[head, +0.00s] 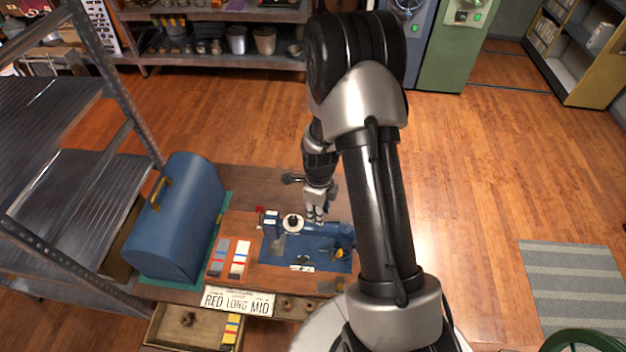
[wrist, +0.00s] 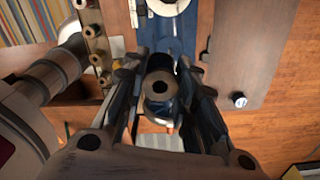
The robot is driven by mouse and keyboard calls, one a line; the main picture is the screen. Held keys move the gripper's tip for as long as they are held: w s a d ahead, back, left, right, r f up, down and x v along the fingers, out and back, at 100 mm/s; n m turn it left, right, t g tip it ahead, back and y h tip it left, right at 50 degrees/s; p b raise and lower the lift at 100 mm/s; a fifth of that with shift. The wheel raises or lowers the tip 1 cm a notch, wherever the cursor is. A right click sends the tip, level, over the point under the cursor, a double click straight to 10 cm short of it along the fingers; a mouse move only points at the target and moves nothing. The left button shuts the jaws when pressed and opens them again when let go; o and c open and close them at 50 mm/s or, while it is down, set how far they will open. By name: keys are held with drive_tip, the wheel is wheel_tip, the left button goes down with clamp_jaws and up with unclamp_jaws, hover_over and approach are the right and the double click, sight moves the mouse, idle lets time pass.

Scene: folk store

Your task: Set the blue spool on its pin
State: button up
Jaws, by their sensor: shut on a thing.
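The blue sewing machine (head: 325,242) lies on the table below my gripper, and its blue arm (wrist: 181,38) shows at the top of the wrist view. My gripper (head: 317,214) is above the machine, near its middle. In the wrist view my gripper (wrist: 160,76) is shut on the blue spool (wrist: 158,88), whose round end with a dark central hole faces the camera. The spool looks dark there, and my fingers hide its sides. In the head view I cannot make the spool out. I cannot tell the pin apart in either view.
A blue domed case (head: 177,220) stands left of the machine. A sign reading "RED LONG MID" (head: 238,301) is at the table's front, above an open drawer (head: 180,328). Metal shelving (head: 75,185) stands at far left.

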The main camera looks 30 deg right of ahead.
drive_tip(key=m, duration=0.1)
drive_tip(key=w+d+r+m, duration=0.1)
drive_tip(key=shift+w+r+m+p, duration=0.1)
drive_tip(key=shift+r+m+p, duration=0.15)
drive_tip(key=shift+m+p, duration=0.15)
drive_tip(key=shift+d+f+b, duration=0.1)
drive_tip(key=shift+f+b, duration=1)
drive_tip(key=shift+f, duration=0.8)
drive_tip(key=shift+f+b, duration=0.3)
drive_tip(key=shift+b, duration=0.3)
drive_tip(key=shift+f+b, duration=1.65)
drive_tip(key=shift+f, duration=0.25)
drive_tip(key=o, duration=0.8)
drive_tip(key=shift+o, duration=0.2)
wheel_tip(320, 180, up, 12)
drive_tip(key=shift+r, duration=0.1)
